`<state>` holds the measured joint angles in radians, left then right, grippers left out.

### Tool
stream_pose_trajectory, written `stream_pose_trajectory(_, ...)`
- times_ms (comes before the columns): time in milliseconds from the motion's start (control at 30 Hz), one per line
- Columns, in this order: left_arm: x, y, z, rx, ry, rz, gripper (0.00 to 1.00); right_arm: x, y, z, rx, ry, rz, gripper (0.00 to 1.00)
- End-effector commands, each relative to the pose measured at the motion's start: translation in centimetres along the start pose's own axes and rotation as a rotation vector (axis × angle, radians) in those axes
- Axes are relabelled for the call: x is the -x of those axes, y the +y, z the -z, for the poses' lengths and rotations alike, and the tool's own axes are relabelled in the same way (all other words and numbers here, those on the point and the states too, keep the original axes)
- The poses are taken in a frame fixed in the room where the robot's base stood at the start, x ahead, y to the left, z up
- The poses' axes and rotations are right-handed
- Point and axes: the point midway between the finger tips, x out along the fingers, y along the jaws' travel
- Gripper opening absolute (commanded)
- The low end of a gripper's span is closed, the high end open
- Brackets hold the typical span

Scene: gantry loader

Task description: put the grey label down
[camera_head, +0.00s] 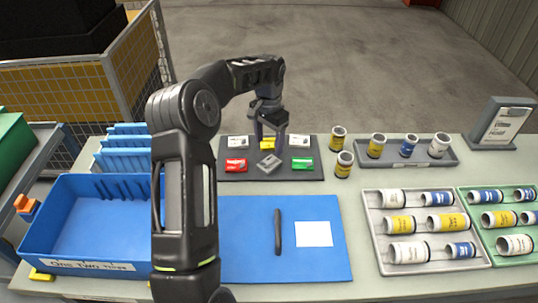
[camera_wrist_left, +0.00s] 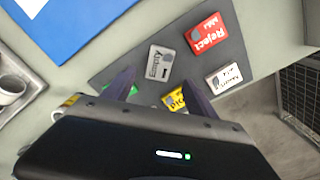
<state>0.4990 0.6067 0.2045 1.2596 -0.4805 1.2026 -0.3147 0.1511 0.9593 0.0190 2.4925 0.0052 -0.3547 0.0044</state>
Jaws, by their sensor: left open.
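The grey label (camera_head: 269,163) lies flat and slightly turned on the dark mat (camera_head: 232,176), between the red label (camera_head: 236,165) and the green label (camera_head: 302,164). It also shows in the left wrist view (camera_wrist_left: 160,62), with print on its face. My left gripper (camera_head: 269,146) is open and empty above the mat, just behind the grey label. In the left wrist view its fingers (camera_wrist_left: 160,93) straddle the area by the yellow label (camera_wrist_left: 175,101), and the grey label lies clear beyond the tips. My right gripper is not in view.
White labels (camera_head: 238,141) lie at the mat's back. A blue mat (camera_head: 250,262) in front holds a black pen (camera_head: 278,232) and a white card (camera_head: 314,234). A blue bin (camera_head: 90,225) stands left. Jars (camera_head: 339,138) and trays (camera_head: 375,255) of jars stand right.

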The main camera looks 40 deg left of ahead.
Motion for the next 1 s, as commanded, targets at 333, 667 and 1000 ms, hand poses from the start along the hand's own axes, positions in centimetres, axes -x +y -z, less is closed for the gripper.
stream_pose_trajectory(333,4.2,0.1,0.0,-0.001,0.0,-0.001,0.66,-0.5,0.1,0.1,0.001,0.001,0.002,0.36)
stream_pose_trajectory(667,4.3,0.1,0.0,-0.001,-0.001,-0.001,0.66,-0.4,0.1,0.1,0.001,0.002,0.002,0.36)
stream_pose_trajectory(1000,4.3,0.1,0.0,-0.001,-0.001,-0.001,0.66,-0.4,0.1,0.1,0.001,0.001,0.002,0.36)
